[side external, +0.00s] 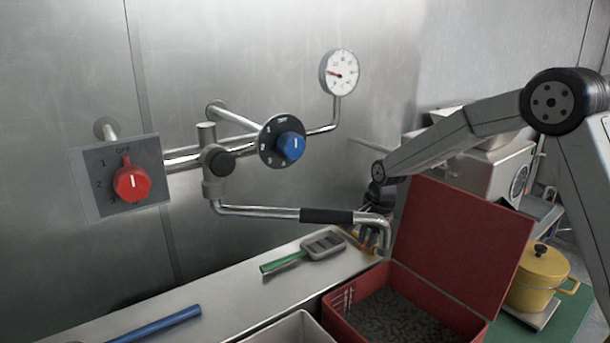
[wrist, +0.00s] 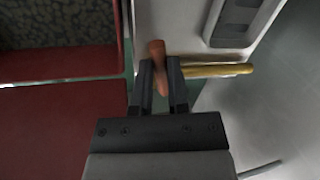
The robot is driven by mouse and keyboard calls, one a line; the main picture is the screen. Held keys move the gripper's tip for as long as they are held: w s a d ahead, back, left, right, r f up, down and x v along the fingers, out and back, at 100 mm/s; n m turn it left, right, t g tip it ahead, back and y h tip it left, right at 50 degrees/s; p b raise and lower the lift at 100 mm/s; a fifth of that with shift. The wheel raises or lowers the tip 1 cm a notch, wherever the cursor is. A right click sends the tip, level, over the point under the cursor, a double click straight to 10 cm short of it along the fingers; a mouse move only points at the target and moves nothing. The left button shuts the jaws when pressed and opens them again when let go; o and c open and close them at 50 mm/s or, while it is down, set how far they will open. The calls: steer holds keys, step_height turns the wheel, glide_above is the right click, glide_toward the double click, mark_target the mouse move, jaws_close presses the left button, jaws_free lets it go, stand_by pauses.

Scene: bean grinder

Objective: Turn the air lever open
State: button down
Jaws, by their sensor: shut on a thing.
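A short reddish-brown handle (wrist: 156,52), which looks like the air lever, shows in the wrist view between my fingers. A brass bar (wrist: 218,70) runs right from beside it, at the end of the pale shelf. My gripper (wrist: 160,62) is shut on the reddish-brown handle. In the side external view my gripper (side external: 374,236) is low at the shelf's right end, behind the bent end of a chrome pipe. There the fingers and handle are partly hidden, so I cannot tell the lever's angle from that side.
The chrome pipe with a black grip (side external: 327,216) passes close to my gripper. A red open box (side external: 440,235) with dark contents stands just right. A green-handled scoop (side external: 285,262) lies on the shelf (side external: 225,290). A blue knob (side external: 291,146), red knob (side external: 131,183) and gauge (side external: 342,72) are above.

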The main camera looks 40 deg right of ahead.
steer(key=n, duration=0.2)
steer(key=s+n, duration=0.1)
steer(key=shift+s+d+n+y, duration=0.15)
steer(key=shift+d+n+y, duration=0.2)
steer(key=shift+n+y, duration=0.05)
steer(key=shift+s+d+n+g+y, duration=0.1)
steer(key=shift+s+d+n+g, duration=0.1)
steer(key=shift+n, duration=0.5)
steer(key=shift+s+d+n+g+y, duration=0.1)
steer(key=shift+s+d+n, duration=0.05)
steer(key=shift+n, duration=0.55)
steer(key=shift+s+d+n+g+y, duration=0.1)
steer(key=shift+s+d+n, duration=0.1)
steer(key=shift+n, duration=0.5)
steer(key=c, duration=0.6)
jaws_free()
steer(key=shift+r, duration=0.1)
steer(key=shift+s+d+r, duration=0.15)
steer(key=shift+d+r, duration=0.05)
steer(key=shift+r, duration=1.05)
steer(key=shift+s+d+r, duration=0.15)
steer(key=shift+d+r, duration=0.1)
steer(key=shift+r, duration=1)
steer(key=shift+s+d+r, duration=0.15)
steer(key=shift+d+r, duration=0.05)
steer(key=shift+r, duration=1.05)
